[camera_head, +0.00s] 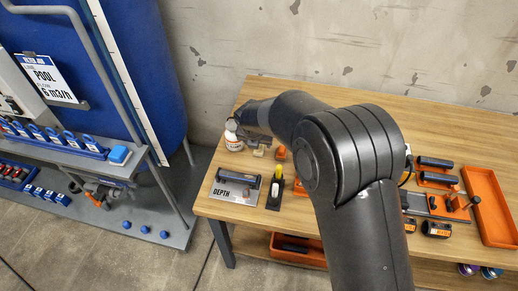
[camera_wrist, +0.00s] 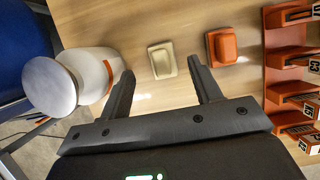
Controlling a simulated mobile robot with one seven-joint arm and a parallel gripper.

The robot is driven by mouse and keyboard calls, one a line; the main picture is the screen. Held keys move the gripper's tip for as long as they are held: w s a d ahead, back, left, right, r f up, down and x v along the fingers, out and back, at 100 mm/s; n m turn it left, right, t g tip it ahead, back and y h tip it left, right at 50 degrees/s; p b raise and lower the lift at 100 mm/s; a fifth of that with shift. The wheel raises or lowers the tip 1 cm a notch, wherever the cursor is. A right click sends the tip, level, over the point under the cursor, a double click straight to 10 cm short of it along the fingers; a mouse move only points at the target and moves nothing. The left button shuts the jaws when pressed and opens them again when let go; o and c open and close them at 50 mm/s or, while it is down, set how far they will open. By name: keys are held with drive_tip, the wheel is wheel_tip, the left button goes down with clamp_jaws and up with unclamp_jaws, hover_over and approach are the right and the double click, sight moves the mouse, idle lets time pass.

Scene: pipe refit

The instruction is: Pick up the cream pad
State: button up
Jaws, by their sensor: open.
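In the head view the cream pad (camera_head: 259,152) shows small beside my gripper. My gripper (camera_wrist: 160,78) is open and empty, with its two dark fingers spread. The pad lies just ahead of the fingertips and between their lines, apart from both. In the head view my gripper (camera_head: 246,137) is over the left back part of the table, partly hidden by my arm.
A white bottle with an orange label (camera_wrist: 90,78) stands close to the left finger. An orange pad (camera_wrist: 222,47) lies just right of the cream pad. An orange rack (camera_wrist: 285,75) with several labelled parts is at the right. The wooden table (camera_head: 262,92) is bare behind my arm.

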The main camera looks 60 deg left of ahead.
drive_tip(key=x, duration=0.3)
drive_tip(key=shift+w+f, duration=0.2)
drive_tip(key=shift+f, duration=0.15)
drive_tip(key=shift+c, duration=0.2)
drive_tip(key=c, duration=1)
drive_tip(key=shift+r, duration=0.1)
wheel_tip(320, 180, up, 4)
drive_tip(key=shift+a+f, duration=0.1)
drive_tip(key=w+d+r, duration=0.2)
drive_tip(key=d, duration=0.1)
drive_tip(key=w+d+r, duration=0.2)
drive_tip(key=d, duration=0.1)
drive_tip(key=w+d+r, duration=0.3)
drive_tip(key=shift+d, duration=0.2)
